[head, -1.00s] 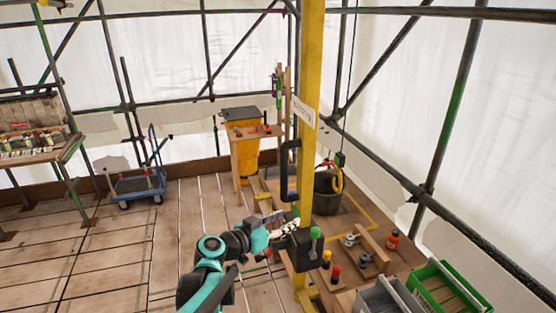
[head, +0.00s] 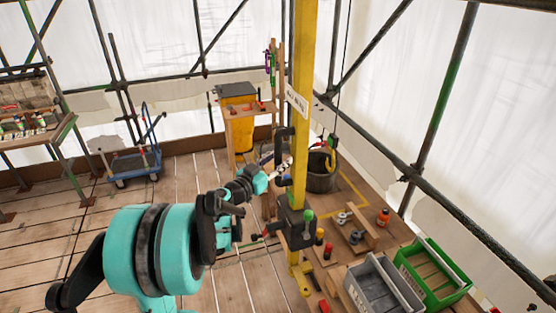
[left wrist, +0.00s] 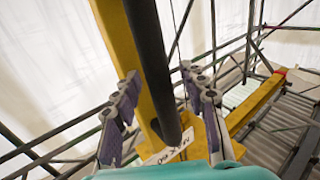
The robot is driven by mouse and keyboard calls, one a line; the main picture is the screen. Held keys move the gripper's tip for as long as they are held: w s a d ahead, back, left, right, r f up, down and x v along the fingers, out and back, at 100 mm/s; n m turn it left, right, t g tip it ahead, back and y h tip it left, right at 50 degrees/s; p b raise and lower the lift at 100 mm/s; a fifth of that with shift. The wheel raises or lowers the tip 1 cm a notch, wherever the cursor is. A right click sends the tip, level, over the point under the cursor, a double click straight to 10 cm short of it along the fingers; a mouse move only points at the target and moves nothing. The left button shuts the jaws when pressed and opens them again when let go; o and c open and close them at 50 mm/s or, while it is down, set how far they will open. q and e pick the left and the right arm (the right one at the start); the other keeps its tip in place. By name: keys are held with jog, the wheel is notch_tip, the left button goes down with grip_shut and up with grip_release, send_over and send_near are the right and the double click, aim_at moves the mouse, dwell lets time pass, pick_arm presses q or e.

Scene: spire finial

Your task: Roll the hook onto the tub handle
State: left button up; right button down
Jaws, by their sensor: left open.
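A yellow hook (head: 332,162) hangs on a thin line at the dark round tub (head: 319,180), beyond the yellow post. I cannot make out the tub's handle or whether the hook touches it. A black upright bar handle (head: 284,147) is fixed to the post's left side. My left gripper (head: 281,167) is open at the lower part of this bar. In the left wrist view, the black bar (left wrist: 150,50) runs between the two spread fingers of the gripper (left wrist: 160,82). I cannot tell if they touch it. My right gripper is out of view.
The yellow post (head: 303,100) carries a dark box (head: 295,230) with a green knob. Grey (head: 375,290) and green (head: 437,275) crates stand at lower right. A blue trolley (head: 135,167) is at left. Plank floor between is clear.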

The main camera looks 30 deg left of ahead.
pick_arm(q)
jog(key=shift+w, duration=0.1)
grip_shut()
jog(key=w+a+b, duration=0.2)
jog(key=w+a, duration=0.6)
jog(key=a, duration=0.1)
jog(key=shift+a+b, duration=0.25)
jog(key=shift+b, duration=0.1)
grip_release()
